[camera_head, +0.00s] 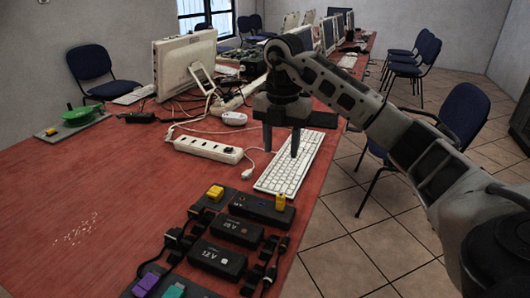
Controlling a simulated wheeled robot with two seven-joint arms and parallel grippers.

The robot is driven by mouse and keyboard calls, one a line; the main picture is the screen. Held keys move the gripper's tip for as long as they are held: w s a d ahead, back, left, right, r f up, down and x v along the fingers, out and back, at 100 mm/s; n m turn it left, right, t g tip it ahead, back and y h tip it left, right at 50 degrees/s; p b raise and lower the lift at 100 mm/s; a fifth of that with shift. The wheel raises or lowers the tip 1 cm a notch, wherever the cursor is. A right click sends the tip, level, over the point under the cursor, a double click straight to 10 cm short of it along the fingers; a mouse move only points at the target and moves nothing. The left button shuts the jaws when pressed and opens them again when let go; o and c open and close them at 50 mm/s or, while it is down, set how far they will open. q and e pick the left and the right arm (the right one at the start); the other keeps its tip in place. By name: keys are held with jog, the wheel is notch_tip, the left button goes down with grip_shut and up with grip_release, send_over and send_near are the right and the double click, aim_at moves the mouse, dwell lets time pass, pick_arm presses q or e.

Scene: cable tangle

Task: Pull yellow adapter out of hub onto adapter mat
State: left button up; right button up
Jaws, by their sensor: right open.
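A small yellow block (280,202) stands upright at the right end of a long black box (255,209) that looks like the hub. It appears seated in the box, though I cannot see how deep. I cannot tell for certain which yellow piece is the adapter. My right gripper (281,143) is open and empty, fingers pointing down, above and beyond the box, in front of the white keyboard in this view. My left gripper is not in view.
Black power bricks (217,259) with cables lie nearer. A dark tray in front holds purple (145,285) and teal (173,291) pieces. A white power strip (208,150) and keyboard (289,166) lie behind.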

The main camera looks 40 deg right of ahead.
jog(key=b, duration=0.2)
send_over(281, 195)
notch_tip(281, 195, down, 4)
jog(key=shift+f, duration=0.25)
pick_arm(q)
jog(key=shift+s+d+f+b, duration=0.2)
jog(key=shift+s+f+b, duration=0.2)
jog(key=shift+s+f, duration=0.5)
pick_arm(e)
notch_tip(281, 195, down, 11)
jog(key=shift+r, duration=0.1)
grip_shut()
